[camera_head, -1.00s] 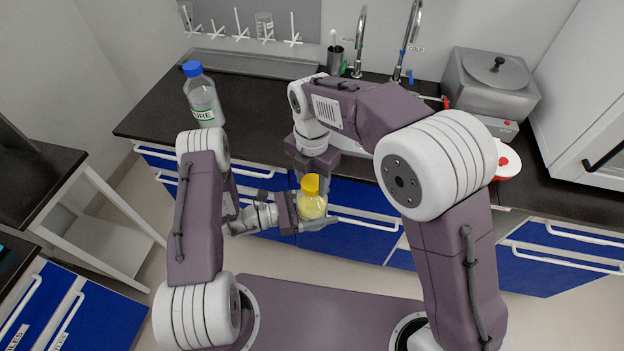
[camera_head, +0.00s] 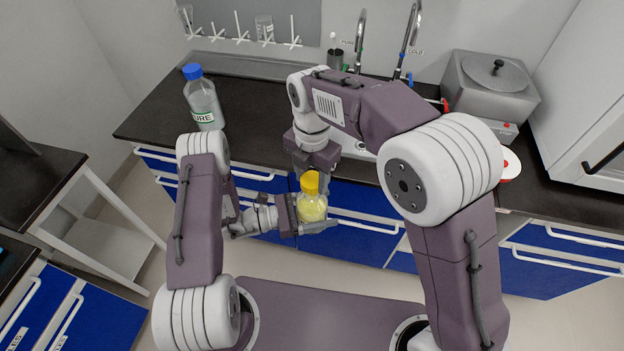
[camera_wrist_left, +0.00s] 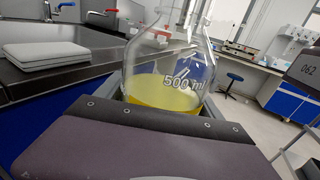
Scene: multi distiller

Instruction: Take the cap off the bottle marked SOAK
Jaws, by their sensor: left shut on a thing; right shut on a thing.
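A clear bottle (camera_head: 314,208) with yellow contents and a yellow cap (camera_head: 310,182) is held upright in front of the counter. My left gripper (camera_head: 308,219) is shut around its body. My right gripper (camera_head: 312,172) comes down from above and is shut on the yellow cap; its fingers are partly hidden. In the left wrist view the bottle (camera_wrist_left: 165,75) shows a "500 ml" mark and yellow liquid low down; its cap is out of frame. No SOAK label is readable. I cannot tell whether the cap is still seated on the neck.
A blue-capped bottle (camera_head: 204,104), its label ending in "URE", stands on the dark counter (camera_head: 262,112) at the left. Taps (camera_head: 408,40) and a steel bath (camera_head: 490,85) are at the back right. Blue drawers (camera_head: 365,205) with white handles lie behind the held bottle.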

